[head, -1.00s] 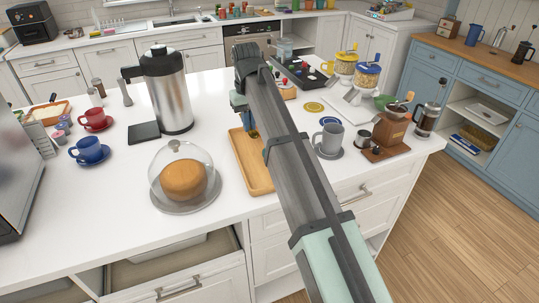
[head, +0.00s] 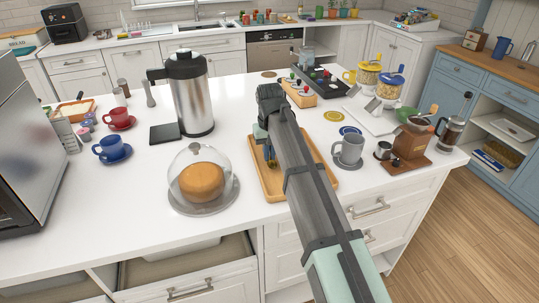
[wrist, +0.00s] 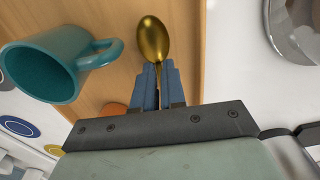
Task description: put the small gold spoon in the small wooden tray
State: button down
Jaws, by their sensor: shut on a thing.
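The small gold spoon (wrist: 153,38) is held by its handle in my gripper (wrist: 158,75), its bowl pointing away from the fingers. In the wrist view it lies over a light wooden tray (wrist: 185,25); I cannot tell if it touches. In the head view my gripper (head: 268,158) is over the left part of this tray (head: 264,184), and my arm covers much of the tray. A teal mug (wrist: 50,70) and a small orange disc (wrist: 112,109) appear on the tray in the wrist view; the arm hides them in the head view.
A glass-domed cake stand (head: 203,182) is close left of the tray. A steel jug (head: 190,95) stands behind it. A grey mug (head: 350,149) and a coffee grinder (head: 411,140) stand to the right. A wooden box (head: 299,96) is further back.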

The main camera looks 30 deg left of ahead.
aim_at(270, 158)
jog(key=shift+f, duration=0.4)
jog(key=shift+f, duration=0.1)
jog(key=c, duration=1.2)
grip_release()
notch_tip(270, 158, up, 12)
jog(key=shift+s+d, duration=0.1)
